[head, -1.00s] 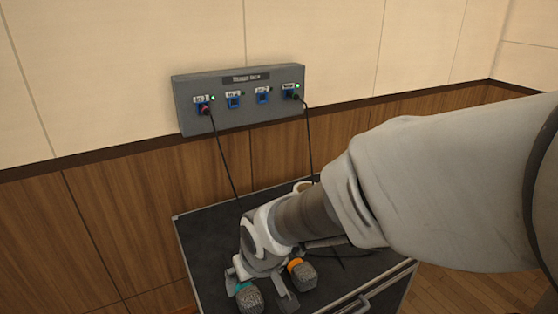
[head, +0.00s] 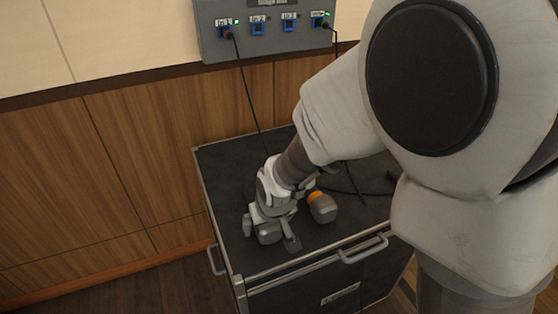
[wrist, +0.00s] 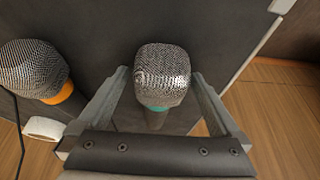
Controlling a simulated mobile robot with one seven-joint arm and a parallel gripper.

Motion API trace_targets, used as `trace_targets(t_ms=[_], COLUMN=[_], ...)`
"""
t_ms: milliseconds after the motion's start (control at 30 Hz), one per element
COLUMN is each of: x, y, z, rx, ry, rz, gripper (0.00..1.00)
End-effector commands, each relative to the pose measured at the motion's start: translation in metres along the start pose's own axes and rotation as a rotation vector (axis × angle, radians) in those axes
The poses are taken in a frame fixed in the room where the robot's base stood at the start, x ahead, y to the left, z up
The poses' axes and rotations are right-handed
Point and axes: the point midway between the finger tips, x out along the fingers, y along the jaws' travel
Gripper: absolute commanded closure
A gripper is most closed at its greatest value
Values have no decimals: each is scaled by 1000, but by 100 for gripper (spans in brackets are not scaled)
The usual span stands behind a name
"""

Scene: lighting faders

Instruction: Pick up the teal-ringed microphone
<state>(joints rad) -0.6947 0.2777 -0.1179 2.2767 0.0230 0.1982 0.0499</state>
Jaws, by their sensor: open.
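The teal-ringed microphone (wrist: 162,75) has a grey mesh head, with a strip of teal ring below it in the wrist view. In the head view its head (head: 268,235) shows on top of the dark case, and its ring is hidden by my gripper. My gripper (wrist: 160,88) is open, with one finger on each side of this microphone and a gap visible beside the mesh head. In the head view my gripper (head: 269,230) is low over the case's front left part. An orange-ringed microphone (head: 322,207) is just to the right; it also shows in the wrist view (wrist: 32,68).
The dark case (head: 225,165) has metal edges and a front handle (head: 364,248). A black cable (head: 247,98) runs down from the grey wall panel (head: 215,47), and more cable lies on the case.

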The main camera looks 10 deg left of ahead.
Motion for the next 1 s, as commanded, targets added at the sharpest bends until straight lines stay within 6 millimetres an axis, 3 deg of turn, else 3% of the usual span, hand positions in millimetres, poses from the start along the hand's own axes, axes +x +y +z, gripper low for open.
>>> trace_targets(t_ms=[133,700,1000], x=[-1,-2,-3], y=[0,0,0], z=[-1,0,-2], rx=[0,0,0], ry=[1,1,3], rz=[0,0,-1], gripper=[0,100,100])
